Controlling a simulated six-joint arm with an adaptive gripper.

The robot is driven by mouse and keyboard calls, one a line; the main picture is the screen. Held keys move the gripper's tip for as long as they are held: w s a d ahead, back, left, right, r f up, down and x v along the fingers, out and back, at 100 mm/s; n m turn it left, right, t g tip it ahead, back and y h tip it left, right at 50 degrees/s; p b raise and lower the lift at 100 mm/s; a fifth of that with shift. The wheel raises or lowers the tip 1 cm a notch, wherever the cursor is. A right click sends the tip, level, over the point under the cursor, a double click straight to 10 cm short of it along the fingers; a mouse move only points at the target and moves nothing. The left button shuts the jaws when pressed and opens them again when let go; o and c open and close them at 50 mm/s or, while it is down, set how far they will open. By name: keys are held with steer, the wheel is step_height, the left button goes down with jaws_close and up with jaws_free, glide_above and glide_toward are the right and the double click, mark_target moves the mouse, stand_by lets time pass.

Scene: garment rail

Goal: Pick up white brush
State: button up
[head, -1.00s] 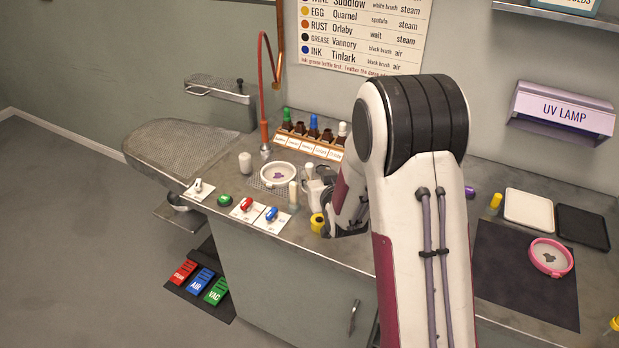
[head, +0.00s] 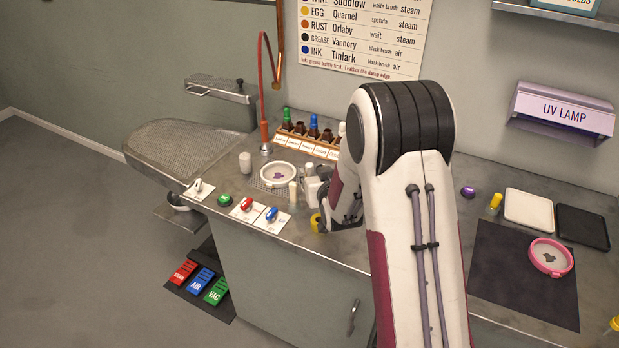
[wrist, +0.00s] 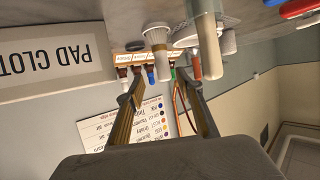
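In the wrist view, which is upside down, a pale brush (wrist: 157,40) with a flared white end stands on the counter, ahead of my gripper and in line with the gap between its fingers. My gripper (wrist: 160,86) is open, and nothing is between its fingers. A cream cylindrical handle (wrist: 207,45) stands closer, to the right of the brush. In the head view a cream upright cylinder (head: 293,192) stands left of my wrist. My arm hides most of the gripper there.
Several bottles in a rack (head: 308,142) stand at the back wall. A white round hoop (head: 278,174), a white cup (head: 245,162) and red and blue switches (head: 258,210) lie to the left. A dark mat (head: 510,270) lies right.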

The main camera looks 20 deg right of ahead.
mark_target(310, 170)
steer(key=shift+a+x, duration=0.25)
steer(key=shift+x, duration=2.3)
steer(key=shift+a+r, duration=0.1)
jaws_close()
